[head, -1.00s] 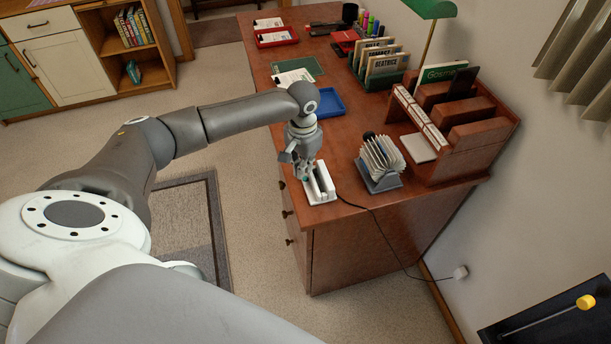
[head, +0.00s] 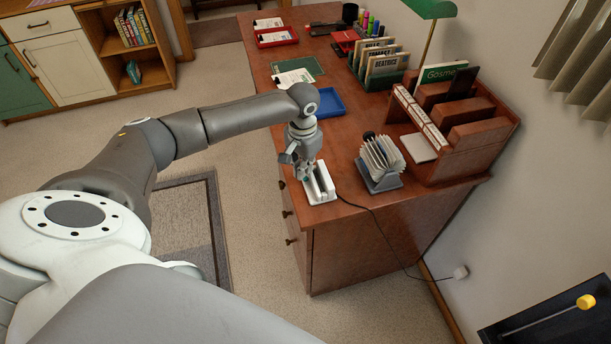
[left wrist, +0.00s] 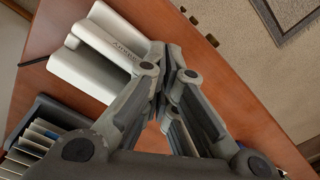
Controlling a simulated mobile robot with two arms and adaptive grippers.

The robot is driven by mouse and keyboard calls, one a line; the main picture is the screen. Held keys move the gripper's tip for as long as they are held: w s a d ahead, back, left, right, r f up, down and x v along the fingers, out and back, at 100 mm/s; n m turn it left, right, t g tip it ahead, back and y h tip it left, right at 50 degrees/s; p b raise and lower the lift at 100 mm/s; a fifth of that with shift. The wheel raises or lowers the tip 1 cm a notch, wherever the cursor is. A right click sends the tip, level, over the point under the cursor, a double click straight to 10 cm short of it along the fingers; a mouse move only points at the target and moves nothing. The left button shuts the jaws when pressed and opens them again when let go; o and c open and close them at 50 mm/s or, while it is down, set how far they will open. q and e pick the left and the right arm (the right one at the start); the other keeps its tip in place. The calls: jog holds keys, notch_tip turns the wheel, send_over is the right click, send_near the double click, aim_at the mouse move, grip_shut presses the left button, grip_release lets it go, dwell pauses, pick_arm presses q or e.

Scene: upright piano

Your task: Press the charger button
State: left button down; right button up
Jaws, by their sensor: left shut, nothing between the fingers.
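The white charger (head: 322,186) stands near the front left corner of the wooden desk, with a black cable running from it. It also shows in the left wrist view (left wrist: 82,70), at upper left, with dark lettering on its face. My left gripper (head: 305,178) is shut and empty, pointing down at the charger's left side. In the left wrist view my left gripper's fingertips (left wrist: 172,50) are together, beside the charger's lettered end. The button is hidden behind the fingers, and I cannot tell whether they touch it. My right gripper is not in view.
A card file (head: 380,163) stands right of the charger, with a wooden organizer (head: 470,135) beyond it. A blue tray (head: 327,104) lies behind my left gripper. The cable drops over the desk edge to a wall plug (head: 460,272).

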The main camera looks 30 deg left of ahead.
pick_arm(q)
jog(key=shift+s+f, duration=0.1)
jog(key=shift+f, duration=0.15)
dwell(0.7)
jog(key=shift+r+p, duration=0.9)
jog(key=shift+p, duration=0.2)
notch_tip(320, 180, up, 6)
jog(key=p, duration=0.7)
jog(key=shift+r, duration=0.15)
